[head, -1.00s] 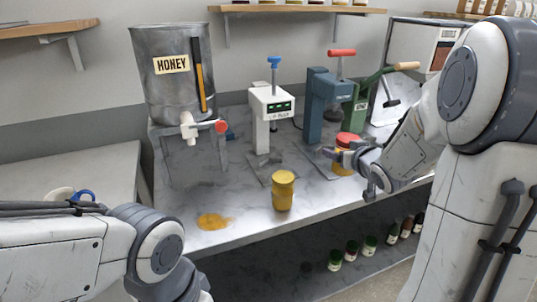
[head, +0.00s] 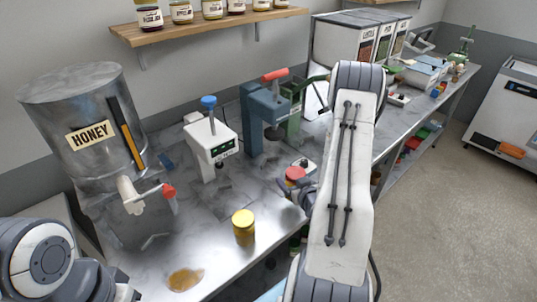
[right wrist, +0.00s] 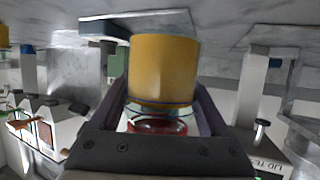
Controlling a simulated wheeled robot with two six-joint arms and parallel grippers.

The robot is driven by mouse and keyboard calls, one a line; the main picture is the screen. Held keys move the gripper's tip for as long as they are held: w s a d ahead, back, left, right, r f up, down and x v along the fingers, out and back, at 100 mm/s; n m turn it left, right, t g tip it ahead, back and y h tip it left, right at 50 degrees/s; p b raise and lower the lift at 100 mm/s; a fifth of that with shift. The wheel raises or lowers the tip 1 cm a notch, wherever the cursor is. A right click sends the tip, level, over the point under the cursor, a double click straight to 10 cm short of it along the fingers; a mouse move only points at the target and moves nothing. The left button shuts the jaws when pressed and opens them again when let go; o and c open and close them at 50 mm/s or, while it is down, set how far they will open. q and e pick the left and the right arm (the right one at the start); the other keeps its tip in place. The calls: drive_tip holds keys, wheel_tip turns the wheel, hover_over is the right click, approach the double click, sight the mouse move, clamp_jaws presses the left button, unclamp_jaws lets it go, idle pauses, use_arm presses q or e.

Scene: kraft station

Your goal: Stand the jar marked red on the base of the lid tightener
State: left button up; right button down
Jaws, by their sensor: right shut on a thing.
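The jar with a red lid (head: 295,174) is right of and in front of the blue-grey press with a red handle (head: 262,118), which looks like the lid tightener. In the right wrist view the jar's amber body (right wrist: 165,68) fills the middle, with its red lid toward the bottom of the picture. My right gripper (right wrist: 160,100) is shut on this jar, a finger on each side. In the head view my right arm hides most of that gripper. I cannot tell whether the jar touches the surface below. My left gripper is out of view.
A yellow-lidded jar (head: 243,228) stands at the counter front, near a honey puddle (head: 185,279). A white device with a blue knob (head: 209,140) stands left of the press. The honey tank (head: 85,130) is at the left.

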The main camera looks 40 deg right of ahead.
drive_tip(key=shift+w+d+f+b, duration=0.15)
drive_tip(key=shift+w+b, duration=0.6)
drive_tip(key=shift+b, duration=1.15)
drive_tip(key=shift+w+d+f+b, duration=0.1)
drive_tip(key=shift+w+b, duration=0.6)
drive_tip(key=shift+b, duration=1.2)
drive_tip(key=shift+w+d+r+p, duration=0.1)
drive_tip(key=shift+w+r+p, duration=0.1)
drive_tip(key=shift+w+p, duration=0.3)
drive_tip(key=shift+w+d+r+p, duration=0.1)
drive_tip(key=shift+w+r+p, duration=0.1)
drive_tip(key=shift+w+p, duration=0.25)
drive_tip(key=p, duration=0.4)
hover_over(271, 163)
drive_tip(key=shift+s+f, duration=0.1)
drive_tip(key=shift+s, duration=0.05)
drive_tip(key=shift+f+p, duration=0.8)
drive_tip(key=shift+f, duration=0.95)
drive_tip(key=shift+f, duration=0.1)
